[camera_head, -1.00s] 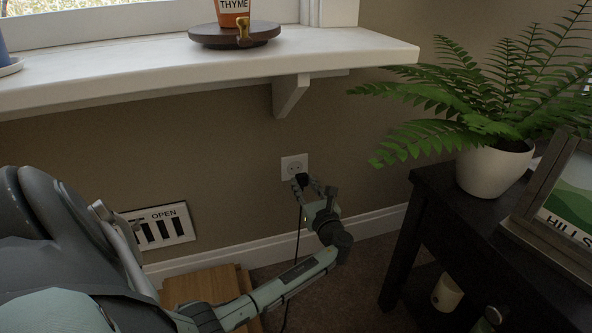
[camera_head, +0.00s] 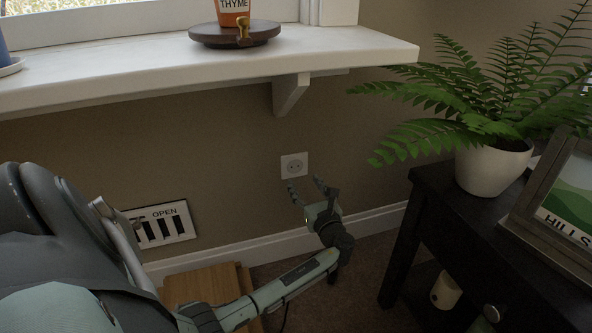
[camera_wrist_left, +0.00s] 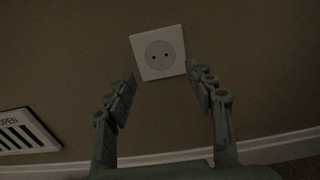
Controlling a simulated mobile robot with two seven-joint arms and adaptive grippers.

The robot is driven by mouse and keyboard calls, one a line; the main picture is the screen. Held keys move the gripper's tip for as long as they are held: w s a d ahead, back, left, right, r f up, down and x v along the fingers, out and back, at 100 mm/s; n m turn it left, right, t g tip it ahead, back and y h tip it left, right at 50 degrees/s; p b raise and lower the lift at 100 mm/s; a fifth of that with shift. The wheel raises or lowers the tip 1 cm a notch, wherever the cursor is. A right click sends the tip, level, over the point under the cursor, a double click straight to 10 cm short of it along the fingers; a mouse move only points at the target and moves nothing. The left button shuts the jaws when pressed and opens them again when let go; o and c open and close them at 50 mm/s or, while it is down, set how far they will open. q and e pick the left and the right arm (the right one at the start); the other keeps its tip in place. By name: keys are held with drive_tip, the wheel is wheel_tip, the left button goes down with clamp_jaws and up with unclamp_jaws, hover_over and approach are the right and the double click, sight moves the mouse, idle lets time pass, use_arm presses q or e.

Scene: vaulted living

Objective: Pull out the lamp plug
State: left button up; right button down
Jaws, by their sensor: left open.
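The white wall socket (camera_head: 294,165) shows bare in the head view, with its two holes visible and no plug in it. It also shows bare in the left wrist view (camera_wrist_left: 159,52). My left gripper (camera_head: 306,184) is just below the socket, its fingers apart with nothing between them. The wrist view also shows the left gripper (camera_wrist_left: 164,88) open and empty. The black lamp plug is not visible in either view now. A short bit of dark cord (camera_head: 286,313) shows low down, below my left forearm. My right gripper is not in view.
A white windowsill (camera_head: 350,50) with a bracket (camera_head: 291,93) overhangs the socket. A dark side table (camera_head: 440,215) with a potted fern (camera_head: 493,168) stands at right. A wall vent (camera_head: 165,226) is at left, and a wooden piece (camera_head: 205,287) lies below it.

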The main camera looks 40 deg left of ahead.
use_arm(q)
drive_tip(key=v, duration=1.2)
